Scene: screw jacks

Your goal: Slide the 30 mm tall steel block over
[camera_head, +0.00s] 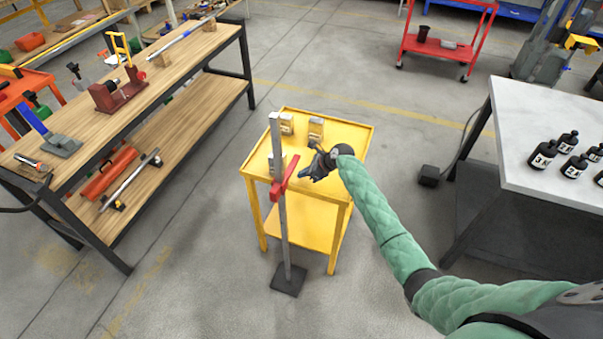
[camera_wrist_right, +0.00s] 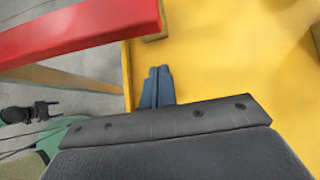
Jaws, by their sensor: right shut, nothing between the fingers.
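I cannot tell which is 30 mm tall. My right gripper (camera_head: 309,177) is over the cart's front part, in front of the back blocks and right of the post. In the right wrist view its blue-grey fingers (camera_wrist_right: 156,88) are together and empty above the yellow surface.
A grey post (camera_head: 283,230) with a red arm (camera_head: 286,181) stands at the cart's front; the red arm crosses the right wrist view (camera_wrist_right: 75,30). A wooden bench (camera_head: 165,83) is at left. A pale table (camera_head: 510,105) with black bottles is at right.

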